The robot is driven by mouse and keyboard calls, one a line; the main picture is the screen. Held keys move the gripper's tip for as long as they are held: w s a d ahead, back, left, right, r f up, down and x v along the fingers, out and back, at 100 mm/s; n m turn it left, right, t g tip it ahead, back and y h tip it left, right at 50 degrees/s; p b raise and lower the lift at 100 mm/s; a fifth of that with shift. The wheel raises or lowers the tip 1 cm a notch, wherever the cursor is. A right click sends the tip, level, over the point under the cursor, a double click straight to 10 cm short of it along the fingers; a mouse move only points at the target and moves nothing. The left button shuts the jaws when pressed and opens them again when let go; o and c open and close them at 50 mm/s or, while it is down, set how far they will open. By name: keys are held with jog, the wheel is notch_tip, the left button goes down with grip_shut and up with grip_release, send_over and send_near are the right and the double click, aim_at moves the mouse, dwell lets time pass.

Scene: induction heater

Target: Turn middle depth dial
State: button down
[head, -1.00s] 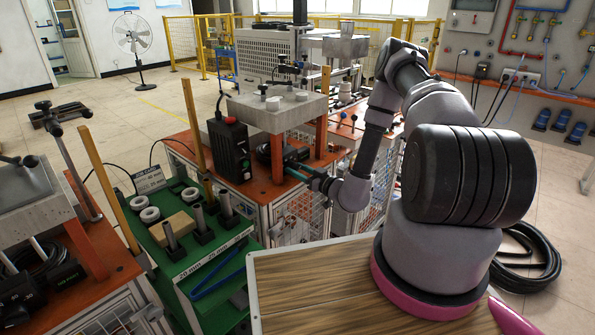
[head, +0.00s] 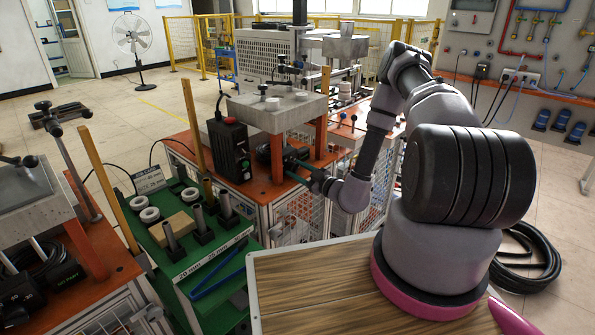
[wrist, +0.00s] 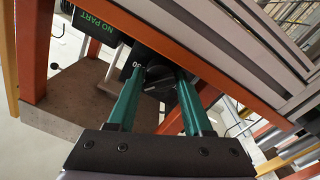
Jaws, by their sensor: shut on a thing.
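In the wrist view a round dark dial (wrist: 158,84) sits on the black device box (wrist: 172,48) and lies between the two teal fingers of my gripper (wrist: 160,78). The fingers are shut on the dial, one on each side of it. In the head view my gripper (head: 297,163) reaches under the grey block of the middle station (head: 277,112). The dial itself is hidden there.
An orange post (head: 278,158) stands close beside my gripper in the head view. A green table (head: 164,232) with rings and rods is at the left front. In the wrist view an orange frame bar (wrist: 36,50) is at the left.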

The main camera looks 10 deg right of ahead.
jog(key=shift+s+f+n, duration=0.1)
jog(key=shift+s+n, duration=0.05)
jog(key=shift+n, duration=0.95)
jog(key=shift+c, duration=1.8)
grip_release()
jog(key=v, duration=1)
jog(key=shift+s+d, duration=0.25)
jog(key=shift+s, duration=0.05)
